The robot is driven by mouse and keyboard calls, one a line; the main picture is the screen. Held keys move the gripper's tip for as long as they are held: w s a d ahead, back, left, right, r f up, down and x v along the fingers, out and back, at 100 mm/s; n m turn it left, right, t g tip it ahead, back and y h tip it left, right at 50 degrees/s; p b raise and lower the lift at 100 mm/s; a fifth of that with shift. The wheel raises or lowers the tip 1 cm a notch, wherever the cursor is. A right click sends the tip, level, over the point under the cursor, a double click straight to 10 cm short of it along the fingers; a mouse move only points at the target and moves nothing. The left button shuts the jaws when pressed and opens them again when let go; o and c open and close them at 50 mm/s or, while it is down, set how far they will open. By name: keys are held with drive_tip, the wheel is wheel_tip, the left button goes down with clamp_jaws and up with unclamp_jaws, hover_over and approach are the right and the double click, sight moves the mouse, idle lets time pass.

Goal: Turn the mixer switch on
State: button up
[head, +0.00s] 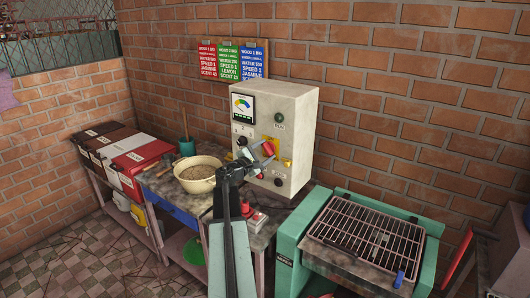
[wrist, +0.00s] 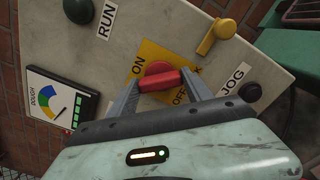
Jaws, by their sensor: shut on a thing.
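The grey control box (head: 300,110) stands on the bench against the brick wall, and its front panel (wrist: 215,75) fills much of the wrist view. A red switch knob (wrist: 160,78) sits on a yellow plate (wrist: 150,50) marked ON and OFF. My gripper (wrist: 161,83) is at the panel, with one finger on each side of the knob, shut on it. In the head view my gripper (head: 264,154) partly hides the switch. The knob's exact setting is hard to tell.
The panel also carries a green RUN button (wrist: 78,10), a yellow lever (wrist: 214,38), a dark JOG knob (wrist: 250,92) and a gauge (wrist: 58,100). A bowl of brown material (head: 197,173) stands left of the box. A green machine with a wire rack (head: 370,238) is at right.

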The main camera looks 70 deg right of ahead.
drive_tip(key=m, duration=0.4)
drive_tip(key=shift+m, duration=0.3)
drive_tip(key=shift+f+m, duration=0.1)
drive_tip(key=shift+m, duration=1.5)
drive_tip(key=o, duration=1.4)
drive_tip(key=shift+c, duration=0.2)
drive_tip(key=v, duration=0.8)
